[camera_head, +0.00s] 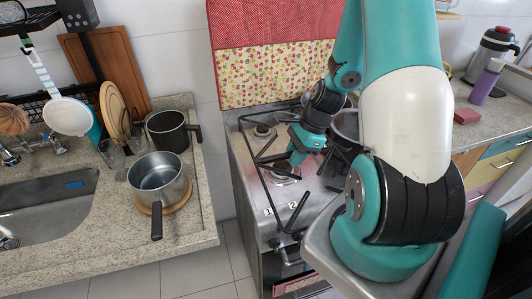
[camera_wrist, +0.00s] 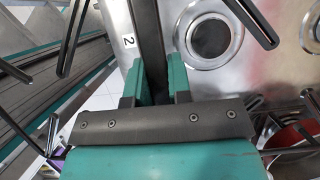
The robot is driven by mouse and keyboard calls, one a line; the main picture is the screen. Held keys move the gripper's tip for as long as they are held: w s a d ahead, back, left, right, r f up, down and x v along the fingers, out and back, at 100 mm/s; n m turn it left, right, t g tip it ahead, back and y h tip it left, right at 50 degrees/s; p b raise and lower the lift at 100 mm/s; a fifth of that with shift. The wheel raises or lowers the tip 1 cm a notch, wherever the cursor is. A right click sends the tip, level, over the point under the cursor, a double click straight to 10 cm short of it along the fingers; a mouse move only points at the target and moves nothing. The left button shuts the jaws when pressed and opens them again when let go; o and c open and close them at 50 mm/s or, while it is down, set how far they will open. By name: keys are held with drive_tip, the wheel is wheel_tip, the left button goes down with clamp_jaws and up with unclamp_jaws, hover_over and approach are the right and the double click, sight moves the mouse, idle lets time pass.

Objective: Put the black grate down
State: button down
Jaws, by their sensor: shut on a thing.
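The black grate shows in the wrist view as a dark bar (camera_wrist: 147,35) running between my green fingers. My gripper (camera_wrist: 155,82) is shut on this bar. In the head view my gripper (camera_head: 298,158) is over the stove top, beside a round burner (camera_head: 283,176). Dark grate bars (camera_head: 298,209) show around that burner, near the stove's front. My gripper and arm hide part of the grate. I cannot tell whether the grate touches the stove top. The burner also shows right of the fingers in the wrist view (camera_wrist: 209,38).
The steel stove (camera_head: 255,190) has another burner (camera_head: 262,131) at the back. A pot (camera_head: 345,124) stands behind my arm. On the left counter are a steel saucepan (camera_head: 158,178), a black pot (camera_head: 168,131) and glasses (camera_head: 112,153). A floor gap separates that counter from the stove.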

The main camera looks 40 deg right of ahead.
drive_tip(key=f+b, duration=0.1)
drive_tip(key=f, duration=0.1)
drive_tip(key=f+b, duration=0.1)
drive_tip(key=f, duration=0.1)
drive_tip(key=f+b, duration=0.1)
drive_tip(key=f, duration=0.2)
drive_tip(key=shift+w+b, duration=0.25)
drive_tip(key=shift+b, duration=0.15)
drive_tip(key=shift+w+d+f, duration=0.1)
drive_tip(key=shift+w+d, duration=0.05)
drive_tip(key=shift+w, duration=0.1)
drive_tip(key=b, duration=0.3)
hover_over(268, 151)
drive_tip(key=d, duration=0.1)
drive_tip(key=shift+s+d, duration=0.15)
drive_tip(key=shift+s, duration=0.1)
wheel_tip(268, 151, down, 4)
drive_tip(key=b, duration=0.3)
drive_tip(key=shift+r, duration=0.35)
drive_tip(key=c, duration=1)
unclamp_jaws()
drive_tip(key=shift+c, duration=0.2)
